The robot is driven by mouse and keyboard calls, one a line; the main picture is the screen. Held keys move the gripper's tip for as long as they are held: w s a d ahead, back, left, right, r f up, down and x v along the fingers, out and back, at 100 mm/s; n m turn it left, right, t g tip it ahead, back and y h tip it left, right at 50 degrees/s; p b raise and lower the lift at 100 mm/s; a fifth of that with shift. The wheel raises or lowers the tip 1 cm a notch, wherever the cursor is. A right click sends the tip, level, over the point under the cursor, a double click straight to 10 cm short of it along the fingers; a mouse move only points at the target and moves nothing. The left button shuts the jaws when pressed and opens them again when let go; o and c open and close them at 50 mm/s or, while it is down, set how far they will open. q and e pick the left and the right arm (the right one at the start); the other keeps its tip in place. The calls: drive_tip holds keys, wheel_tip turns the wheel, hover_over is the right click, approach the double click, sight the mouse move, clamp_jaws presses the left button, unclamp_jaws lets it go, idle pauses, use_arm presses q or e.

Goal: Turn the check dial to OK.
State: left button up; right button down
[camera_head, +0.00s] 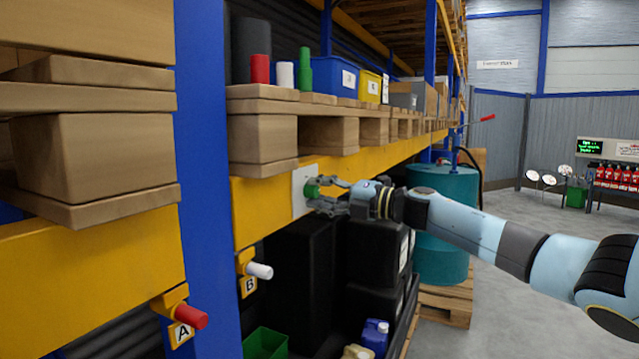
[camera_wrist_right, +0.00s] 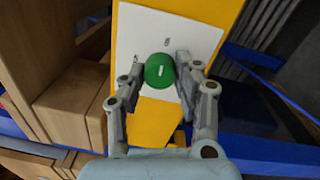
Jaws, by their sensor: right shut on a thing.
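The check dial (camera_wrist_right: 158,72) is a round green knob with a short white mark, on a white plate (camera_wrist_right: 150,30) fixed to the yellow shelf beam. Small lettering on the plate is too small to read. In the head view the dial (camera_head: 311,188) shows at the left end of my right gripper (camera_head: 322,193). In the right wrist view my right gripper (camera_wrist_right: 161,75) has its two fingers on either side of the knob, shut on it. My left gripper is in neither view.
Handles labelled A (camera_head: 191,317) in red and B (camera_head: 259,270) in white stick out below the beam. A wooden pallet (camera_head: 263,140) with boxes sits above the dial. Black containers (camera_head: 300,270) and a teal drum (camera_head: 440,250) stand below and behind. Open floor lies right.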

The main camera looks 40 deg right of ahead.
drive_tip(key=shift+d+m+p, duration=0.1)
drive_tip(key=shift+m+p, duration=0.25)
drive_tip(key=shift+m, duration=0.15)
drive_tip(key=c, duration=1)
unclamp_jaws()
drive_tip(key=shift+o, duration=0.2)
drive_tip(key=shift+s, duration=0.1)
drive_tip(key=v, duration=1.2)
drive_tip(key=shift+d, duration=0.1)
